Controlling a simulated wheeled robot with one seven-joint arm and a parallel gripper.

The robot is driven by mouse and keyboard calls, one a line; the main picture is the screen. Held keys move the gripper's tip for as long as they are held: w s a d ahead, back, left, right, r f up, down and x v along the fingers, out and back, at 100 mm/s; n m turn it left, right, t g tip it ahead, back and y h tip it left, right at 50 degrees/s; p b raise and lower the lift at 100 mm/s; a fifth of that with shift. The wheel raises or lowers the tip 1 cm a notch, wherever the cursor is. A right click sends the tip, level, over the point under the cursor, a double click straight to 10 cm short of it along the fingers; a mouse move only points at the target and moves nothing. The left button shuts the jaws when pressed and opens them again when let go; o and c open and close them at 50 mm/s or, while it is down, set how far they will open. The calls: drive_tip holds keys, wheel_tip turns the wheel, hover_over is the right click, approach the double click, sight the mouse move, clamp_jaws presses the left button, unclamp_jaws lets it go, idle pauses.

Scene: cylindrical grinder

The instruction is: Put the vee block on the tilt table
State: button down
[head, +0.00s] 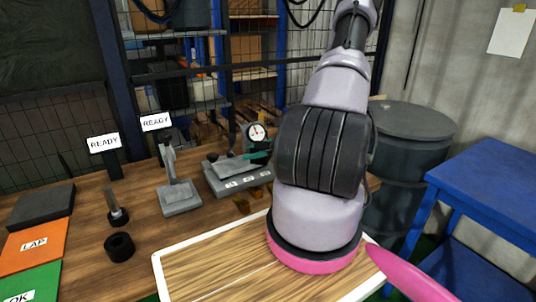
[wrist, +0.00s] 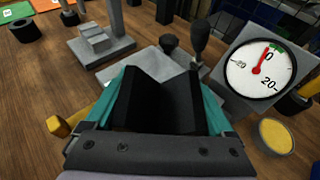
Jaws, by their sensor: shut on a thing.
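The black vee block (wrist: 150,103) is between the teal fingers of my gripper (wrist: 160,100) in the wrist view, its groove showing between two dark walls. My gripper is shut on it. The grey tilt table (wrist: 150,64) is right behind and partly below the block. In the head view the tilt table (head: 226,166) stands on a labelled base at mid-bench, with a teal fingertip (head: 260,154) at its right side. My arm hides most of the gripper there, and I cannot make out the block. Whether the block touches the table is unclear.
A dial gauge (wrist: 260,69) stands close on the right, and a yellow-filled cup (wrist: 275,136) is near it. Black knobs (wrist: 200,42) rise behind the table. A grey stand (head: 179,195) is to its left. A wooden board with a pale rim (head: 160,267) lies in front.

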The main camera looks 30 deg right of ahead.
hover_over(235, 164)
drive_tip(key=shift+s+d, duration=0.15)
drive_tip(key=shift+s, duration=0.05)
drive_tip(key=shift+w+a+f, duration=0.15)
drive_tip(key=shift+w+a, duration=0.05)
drive_tip(key=shift+f, duration=1.55)
drive_tip(key=shift+f, duration=0.1)
unclamp_jaws()
drive_tip(key=shift+s, duration=0.1)
drive_tip(key=shift+d, duration=0.1)
